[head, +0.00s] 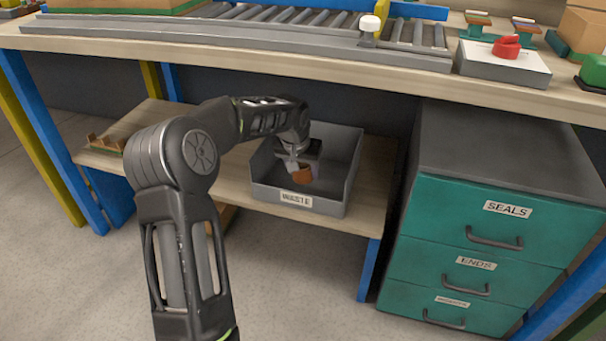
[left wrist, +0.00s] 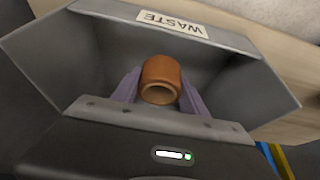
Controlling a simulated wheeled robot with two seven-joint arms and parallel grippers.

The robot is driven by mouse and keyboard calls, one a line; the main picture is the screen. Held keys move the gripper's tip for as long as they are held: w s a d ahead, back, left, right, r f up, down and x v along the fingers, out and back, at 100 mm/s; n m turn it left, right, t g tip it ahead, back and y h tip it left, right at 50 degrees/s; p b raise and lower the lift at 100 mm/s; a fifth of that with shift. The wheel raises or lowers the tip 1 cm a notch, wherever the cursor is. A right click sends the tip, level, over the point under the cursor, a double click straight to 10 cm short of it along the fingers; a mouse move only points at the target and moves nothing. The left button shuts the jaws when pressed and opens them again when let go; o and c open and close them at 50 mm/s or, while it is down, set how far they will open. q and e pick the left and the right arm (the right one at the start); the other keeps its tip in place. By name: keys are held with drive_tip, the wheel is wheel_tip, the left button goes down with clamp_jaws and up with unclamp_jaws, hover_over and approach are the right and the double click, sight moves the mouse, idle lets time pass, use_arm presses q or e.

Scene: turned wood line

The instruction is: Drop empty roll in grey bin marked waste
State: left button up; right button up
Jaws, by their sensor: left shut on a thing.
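The empty roll (left wrist: 162,76) is a short orange-brown tube with an open end. My left gripper (left wrist: 160,92) is shut on it, one finger on each side. In the head view the left gripper (head: 299,170) reaches down into the grey bin marked waste (head: 268,193), and part of the roll (head: 303,174) shows below it. The bin stands on the lower shelf with its label on the front wall. In the left wrist view the bin (left wrist: 240,62) surrounds the roll. I cannot tell whether the roll touches the bin's floor. My right gripper is not in view.
The workbench top (head: 300,66) with its rollers runs above the lower shelf (head: 235,172). A teal drawer cabinet (head: 480,235) stands right of the bin. A wooden holder (head: 106,144) lies on the shelf's left end. A blue leg (head: 369,270) stands at the shelf's front right.

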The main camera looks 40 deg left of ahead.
use_arm(q)
drive_tip(key=shift+f, duration=0.1)
drive_tip(key=shift+f, duration=0.55)
drive_tip(key=o, duration=1.4)
drive_tip(key=shift+o, duration=0.2)
